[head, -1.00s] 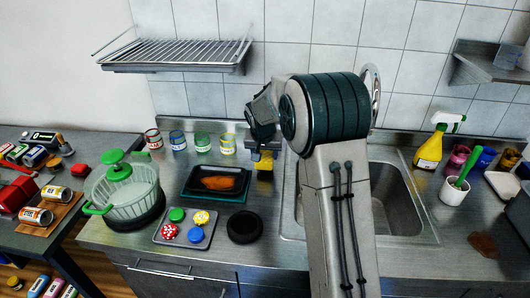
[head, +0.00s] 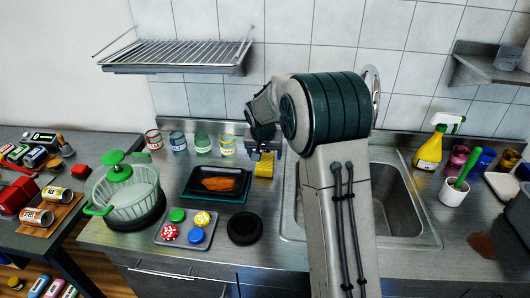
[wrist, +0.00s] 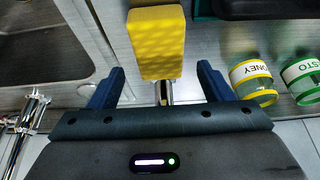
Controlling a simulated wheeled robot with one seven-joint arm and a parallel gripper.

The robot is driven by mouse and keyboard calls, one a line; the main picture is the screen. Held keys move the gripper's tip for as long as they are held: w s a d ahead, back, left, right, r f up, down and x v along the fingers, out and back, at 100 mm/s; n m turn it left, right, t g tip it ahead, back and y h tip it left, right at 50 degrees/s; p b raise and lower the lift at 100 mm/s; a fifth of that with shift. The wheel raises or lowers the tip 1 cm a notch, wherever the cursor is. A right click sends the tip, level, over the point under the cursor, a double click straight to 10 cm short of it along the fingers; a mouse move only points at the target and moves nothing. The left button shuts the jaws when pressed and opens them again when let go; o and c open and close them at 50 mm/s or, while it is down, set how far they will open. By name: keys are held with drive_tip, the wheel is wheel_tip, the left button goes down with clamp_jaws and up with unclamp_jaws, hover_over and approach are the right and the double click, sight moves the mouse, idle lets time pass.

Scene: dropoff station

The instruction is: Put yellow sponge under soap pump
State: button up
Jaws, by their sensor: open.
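The yellow sponge (head: 264,167) lies on the steel counter between the black tray and the sink; it shows at the top middle of the wrist view (wrist: 156,42). My gripper (wrist: 161,78) is open and empty, its blue fingers spread to either side of the sponge's near end. I cannot tell whether they touch it. In the head view my gripper (head: 268,153) is at the sponge, partly hidden by my arm. A small shiny metal post (wrist: 164,93) shows just past the sponge's end; I cannot tell whether it is the soap pump.
The sink (head: 402,204) is right of the sponge, partly behind my arm. A black tray (head: 206,190) with an orange-brown piece is left of it. Several jars (head: 227,145) line the back wall. A chrome faucet (wrist: 24,122) shows left in the wrist view.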

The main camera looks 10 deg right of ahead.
drive_tip(key=v, duration=1.1)
drive_tip(key=s+f+n, duration=0.1)
drive_tip(key=s, duration=1.5)
drive_tip(key=s+d+f+n+g+y, duration=0.1)
drive_tip(key=s+f+n, duration=0.1)
drive_tip(key=s, duration=1.4)
drive_tip(key=shift+s+d+f+n+b, duration=0.2)
drive_tip(key=shift+s+f+n+b, duration=0.15)
drive_tip(key=shift+b, duration=0.1)
